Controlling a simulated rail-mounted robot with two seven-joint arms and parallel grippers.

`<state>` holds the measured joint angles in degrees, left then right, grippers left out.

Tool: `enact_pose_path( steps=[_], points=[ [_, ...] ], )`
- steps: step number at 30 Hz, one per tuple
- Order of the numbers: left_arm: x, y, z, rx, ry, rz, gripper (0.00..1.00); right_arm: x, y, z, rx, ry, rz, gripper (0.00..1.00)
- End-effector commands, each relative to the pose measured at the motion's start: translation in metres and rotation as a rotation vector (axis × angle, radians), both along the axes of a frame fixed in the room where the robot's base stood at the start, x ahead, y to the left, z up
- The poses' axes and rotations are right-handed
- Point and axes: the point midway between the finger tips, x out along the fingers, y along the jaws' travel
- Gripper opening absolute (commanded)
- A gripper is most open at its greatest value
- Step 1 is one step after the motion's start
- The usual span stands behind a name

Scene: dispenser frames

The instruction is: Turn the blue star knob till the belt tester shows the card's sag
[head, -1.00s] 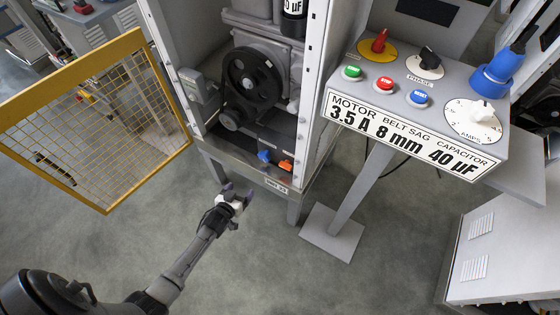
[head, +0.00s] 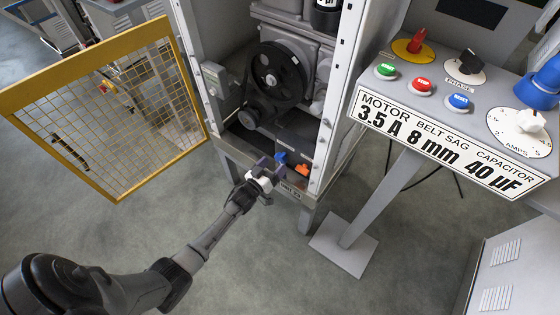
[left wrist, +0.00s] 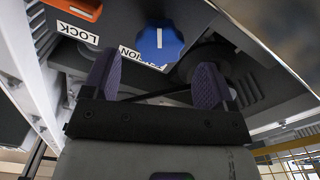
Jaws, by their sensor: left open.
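The blue star knob (head: 280,157) sits low in the open cabinet. In the left wrist view the knob (left wrist: 160,46) shows a white line on its face, beside a partly hidden label ending in "ION". My left gripper (head: 264,168) is open and empty, close in front of the knob. In the left wrist view its two purple fingertips (left wrist: 156,78) stand apart, with the knob beyond and between them; I cannot tell if they touch it. The card (head: 450,143) reads 3.5 A, belt sag 8 mm, 40 µF. I cannot make out a belt tester reading. My right gripper is not in view.
An orange knob (head: 302,170) is just right of the blue one; a LOCK label (left wrist: 78,33) shows in the wrist view. The black pulley (head: 277,70) is above. A yellow mesh door (head: 105,110) stands open at left. A control box (head: 450,85) is at right.

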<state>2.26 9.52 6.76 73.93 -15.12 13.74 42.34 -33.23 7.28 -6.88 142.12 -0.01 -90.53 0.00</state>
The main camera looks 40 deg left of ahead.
Motion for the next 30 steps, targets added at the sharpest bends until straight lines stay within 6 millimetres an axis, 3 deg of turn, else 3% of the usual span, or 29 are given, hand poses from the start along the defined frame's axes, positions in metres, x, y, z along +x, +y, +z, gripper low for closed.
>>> enact_pose_path(
  steps=[3,9,23,30],
  points=[
    [0.019,0.001,-0.003,0.002,-0.001,-0.001,0.79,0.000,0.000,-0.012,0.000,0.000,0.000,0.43],
    [0.038,0.002,-0.002,0.001,-0.001,-0.001,0.79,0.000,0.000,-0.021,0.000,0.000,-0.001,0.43],
    [0.046,0.003,0.000,0.001,0.001,0.000,0.79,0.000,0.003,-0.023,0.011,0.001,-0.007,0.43],
    [0.046,0.003,0.000,0.001,0.001,0.000,0.59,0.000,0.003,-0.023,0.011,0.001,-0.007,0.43]
  ],
)
